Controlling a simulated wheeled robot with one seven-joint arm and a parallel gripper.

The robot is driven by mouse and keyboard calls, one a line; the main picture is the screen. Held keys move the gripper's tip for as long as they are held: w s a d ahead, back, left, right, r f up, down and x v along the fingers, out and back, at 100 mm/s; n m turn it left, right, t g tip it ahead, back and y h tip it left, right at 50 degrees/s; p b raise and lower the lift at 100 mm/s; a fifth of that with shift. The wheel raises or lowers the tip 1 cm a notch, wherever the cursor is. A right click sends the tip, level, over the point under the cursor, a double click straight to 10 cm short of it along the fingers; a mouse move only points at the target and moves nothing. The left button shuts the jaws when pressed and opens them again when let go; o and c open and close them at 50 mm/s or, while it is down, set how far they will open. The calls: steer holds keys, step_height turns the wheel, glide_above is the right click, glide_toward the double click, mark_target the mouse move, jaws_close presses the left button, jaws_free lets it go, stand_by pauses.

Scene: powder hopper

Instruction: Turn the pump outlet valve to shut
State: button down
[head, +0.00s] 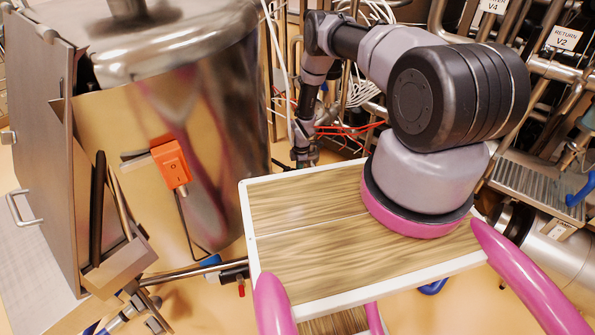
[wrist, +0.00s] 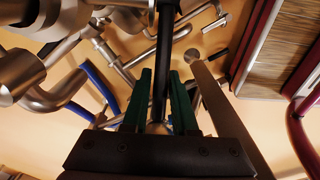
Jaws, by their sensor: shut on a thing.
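My gripper (wrist: 160,76) shows in the wrist view with its two green fingers close on either side of a long dark bar (wrist: 166,35). The bar runs up between them to the top edge. In the head view my gripper (head: 305,157) is small, low at the end of my arm, behind the wooden deck and partly hard to make out. I cannot tell from these views whether the dark bar is the handle of the pump outlet valve. No label for that valve can be read. A blue lever (wrist: 101,88) lies left of the fingers in the wrist view.
A large steel vessel (head: 215,110) stands to the left of my arm. An orange switch box (head: 171,163) is in front of it. A blue handle (head: 581,191) is at the far right.

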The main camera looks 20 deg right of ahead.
steer(key=shift+a+f+h, duration=0.3)
steer(key=shift+f+h, duration=0.4)
steer(key=shift+h, duration=0.3)
steer(key=c, duration=0.7)
jaws_free()
steer(key=shift+f, duration=0.1)
steer(key=r, duration=0.3)
steer(key=a+r, duration=0.1)
steer(key=r, duration=0.6)
steer(key=shift+a+r, duration=0.2)
steer(key=shift+r, duration=0.2)
